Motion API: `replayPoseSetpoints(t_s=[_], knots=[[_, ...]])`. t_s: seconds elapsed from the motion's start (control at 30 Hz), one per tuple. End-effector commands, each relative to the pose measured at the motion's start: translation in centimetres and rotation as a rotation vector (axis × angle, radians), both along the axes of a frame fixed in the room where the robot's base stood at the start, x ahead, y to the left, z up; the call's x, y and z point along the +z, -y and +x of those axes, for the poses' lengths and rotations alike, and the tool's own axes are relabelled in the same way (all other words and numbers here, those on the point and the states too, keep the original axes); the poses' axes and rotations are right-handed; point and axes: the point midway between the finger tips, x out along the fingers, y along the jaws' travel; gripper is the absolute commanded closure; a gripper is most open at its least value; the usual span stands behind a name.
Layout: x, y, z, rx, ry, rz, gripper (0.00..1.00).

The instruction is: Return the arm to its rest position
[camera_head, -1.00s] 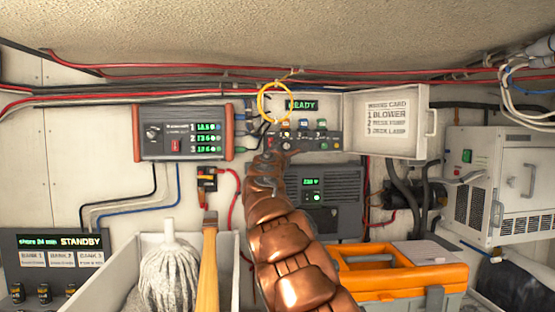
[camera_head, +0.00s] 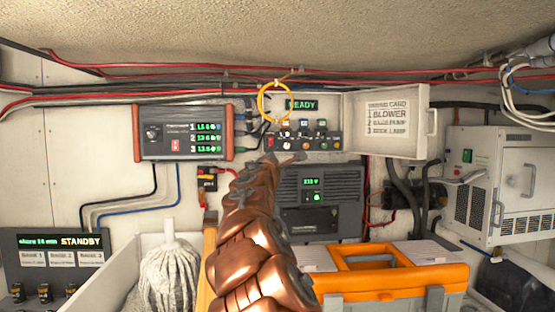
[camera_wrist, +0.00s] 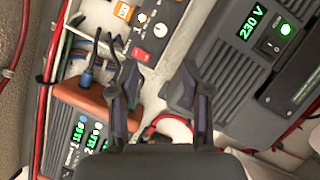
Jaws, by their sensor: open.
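My copper-coloured arm (camera_head: 247,230) rises from the bottom middle of the head view and reaches toward the back wall. My gripper (camera_head: 284,158) is at its far end, small and partly hidden, just below the switch panel (camera_head: 303,142). In the wrist view my gripper (camera_wrist: 160,80) shows two dark fingers spread apart with nothing between them. Behind them are the switch panel (camera_wrist: 150,35), a grey inverter (camera_wrist: 225,75) reading 230 V and the orange-ended charger (camera_wrist: 95,105).
A white bin (camera_head: 118,275) with a mop (camera_head: 168,275) stands lower left. An orange-lidded toolbox (camera_head: 405,278) is lower right, near a white cabinet (camera_head: 500,185). A panel door (camera_head: 388,122) hangs open. A yellow ring (camera_head: 275,102) and red cables run above.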

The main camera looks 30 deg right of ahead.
Motion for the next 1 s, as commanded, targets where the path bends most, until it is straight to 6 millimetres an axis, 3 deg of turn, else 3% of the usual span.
replayPoseSetpoints(t_s=[0.7,0.77,0.87,1.0], knots=[[0.0,0.1,-0.8,-0.012,0.012,0.019,0.53],[0.1,0.5,-1.9,-0.033,0.031,0.055,0.53],[-0.7,1.9,-5.3,-0.099,0.084,0.171,0.53],[-4.0,3.9,-11.9,-0.224,0.173,0.420,0.53]])
